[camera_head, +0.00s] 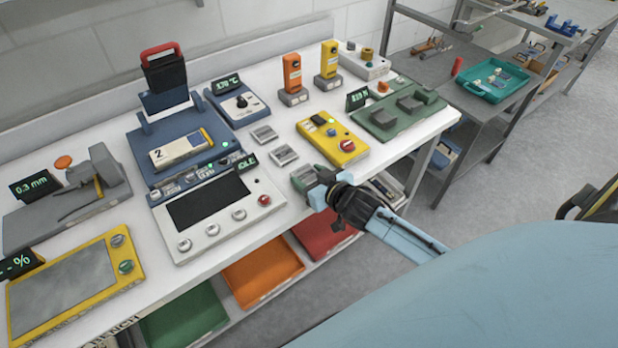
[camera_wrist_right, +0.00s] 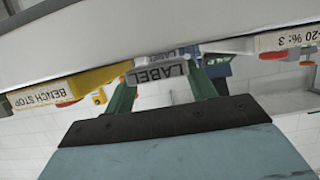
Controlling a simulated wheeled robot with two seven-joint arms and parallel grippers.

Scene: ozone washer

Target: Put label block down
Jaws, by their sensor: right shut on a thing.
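The label block (camera_head: 303,178) is a small grey block at the bench's front edge, right of the white control panel. It also shows in the wrist view with the word LABEL on it, upside down (camera_wrist_right: 157,73). My right gripper (camera_head: 317,183) is shut on it, its green fingers on either side of the block in the wrist view (camera_wrist_right: 160,88). I cannot tell whether the block touches the bench top. Two similar grey blocks, one farther back (camera_head: 264,135) and one nearer (camera_head: 284,155), lie on the bench. My left gripper is not in view.
The white control panel (camera_head: 217,220) with IDLE on its display stands to the left. A yellow box (camera_head: 335,141) with a red knob is just behind. A green fixture (camera_head: 401,112) stands right. Orange (camera_head: 262,273) and red (camera_head: 322,235) trays sit below the bench top.

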